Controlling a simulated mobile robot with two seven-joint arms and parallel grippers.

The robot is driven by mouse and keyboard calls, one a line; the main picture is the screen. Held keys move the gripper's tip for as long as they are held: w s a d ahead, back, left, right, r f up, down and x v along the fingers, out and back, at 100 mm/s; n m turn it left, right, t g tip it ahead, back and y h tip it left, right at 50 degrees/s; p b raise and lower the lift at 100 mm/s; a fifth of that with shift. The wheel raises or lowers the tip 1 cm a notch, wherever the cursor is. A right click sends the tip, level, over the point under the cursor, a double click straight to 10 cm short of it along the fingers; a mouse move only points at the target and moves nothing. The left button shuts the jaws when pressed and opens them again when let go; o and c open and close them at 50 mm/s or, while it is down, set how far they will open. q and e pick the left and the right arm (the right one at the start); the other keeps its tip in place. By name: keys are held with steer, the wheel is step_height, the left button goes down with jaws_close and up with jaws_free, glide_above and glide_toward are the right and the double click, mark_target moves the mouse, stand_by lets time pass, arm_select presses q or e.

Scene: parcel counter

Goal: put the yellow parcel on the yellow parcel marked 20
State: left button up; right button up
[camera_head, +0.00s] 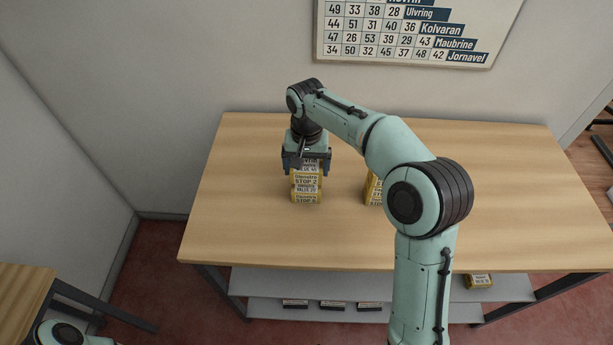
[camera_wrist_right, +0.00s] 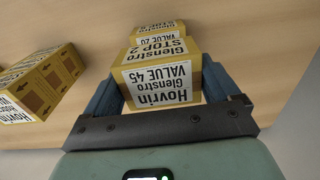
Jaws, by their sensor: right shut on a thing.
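My right gripper (camera_head: 307,162) points down over the left part of the table and is shut on a yellow parcel (camera_head: 306,181). In the right wrist view the held parcel (camera_wrist_right: 161,82) sits between the fingers, its labels reading VALUE 45 and STOP 2. Directly below it in the head view is another yellow parcel (camera_head: 306,198), whose label appears to read VALUE 20, with STOP 6 on its front. It shows beyond the held one in the wrist view (camera_wrist_right: 158,31). I cannot tell whether the two parcels touch. My left gripper is not in view.
Another yellow parcel (camera_head: 373,188) stands to the right on the wooden table (camera_head: 250,235), partly hidden by my right arm. One more yellow parcel (camera_head: 478,281) is on the lower shelf. A number chart (camera_head: 405,35) hangs on the wall. The table's left front is clear.

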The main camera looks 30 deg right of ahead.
mark_target(307, 176)
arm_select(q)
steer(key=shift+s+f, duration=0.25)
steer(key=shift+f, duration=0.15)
arm_select(e)
steer(key=shift+f, duration=1.95)
steer(key=shift+f+b, duration=0.2)
steer(key=shift+b, duration=0.1)
steer(key=o, duration=0.9)
steer(key=shift+c, duration=0.2)
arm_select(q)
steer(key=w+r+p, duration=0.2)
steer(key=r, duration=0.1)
arm_select(e)
step_height(307, 176, up, 12)
steer(key=shift+r, duration=0.25)
